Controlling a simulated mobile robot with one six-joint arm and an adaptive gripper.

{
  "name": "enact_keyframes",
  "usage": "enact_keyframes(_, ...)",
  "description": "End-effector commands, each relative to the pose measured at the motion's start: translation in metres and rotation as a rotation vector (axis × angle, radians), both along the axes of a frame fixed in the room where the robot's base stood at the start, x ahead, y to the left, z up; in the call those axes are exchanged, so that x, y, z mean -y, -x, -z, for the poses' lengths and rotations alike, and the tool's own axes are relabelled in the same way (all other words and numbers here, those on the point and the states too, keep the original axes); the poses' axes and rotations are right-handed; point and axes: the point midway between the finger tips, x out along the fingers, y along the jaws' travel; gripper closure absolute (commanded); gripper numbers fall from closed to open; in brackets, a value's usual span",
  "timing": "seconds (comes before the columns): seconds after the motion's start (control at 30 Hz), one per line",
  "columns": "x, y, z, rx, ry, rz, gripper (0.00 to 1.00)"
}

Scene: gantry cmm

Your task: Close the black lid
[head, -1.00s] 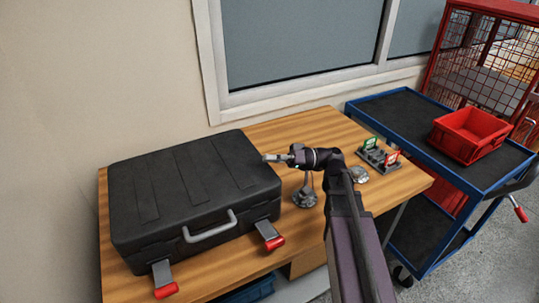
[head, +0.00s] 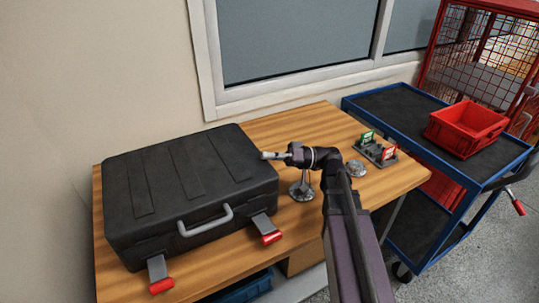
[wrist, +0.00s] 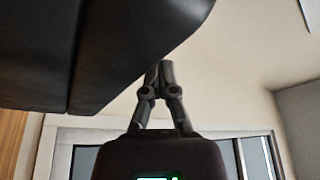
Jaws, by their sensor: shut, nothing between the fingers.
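The black lid (head: 185,165) lies flat on the black case (head: 190,237) and looks down all along the visible front seam. A grey handle (head: 206,221) and two red-tipped latches (head: 160,276) (head: 267,231) are at the front; both latches stick outward, unfastened. My gripper (head: 264,155) is shut and empty, just right of the lid's right edge at about its height. In the wrist view my gripper (wrist: 160,68) is shut beside the dark case edge (wrist: 120,50); I cannot tell whether it touches.
A round metal stand (head: 302,191) and a small rack with green and red pieces (head: 376,151) are on the wooden table (head: 300,120) to the right. A blue cart (head: 400,105) with a red bin (head: 466,128) stands further right. A wall and window are behind.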

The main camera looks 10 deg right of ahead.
Motion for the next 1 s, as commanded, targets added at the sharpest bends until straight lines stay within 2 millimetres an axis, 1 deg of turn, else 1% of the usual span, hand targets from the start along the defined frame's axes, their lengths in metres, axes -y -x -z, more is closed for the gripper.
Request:
enact_keyframes(0.03,-0.001,0.011,0.010,-0.003,0.041,-0.021,1.00)
enact_keyframes(0.17,-0.002,0.011,0.004,-0.002,0.038,-0.020,1.00)
enact_keyframes(0.77,-0.001,0.003,-0.044,0.003,0.002,-0.004,1.00)
enact_keyframes(0.83,0.006,-0.002,-0.036,0.003,0.002,0.000,1.00)
enact_keyframes(1.0,0.025,-0.011,-0.029,0.003,0.002,0.000,1.00)
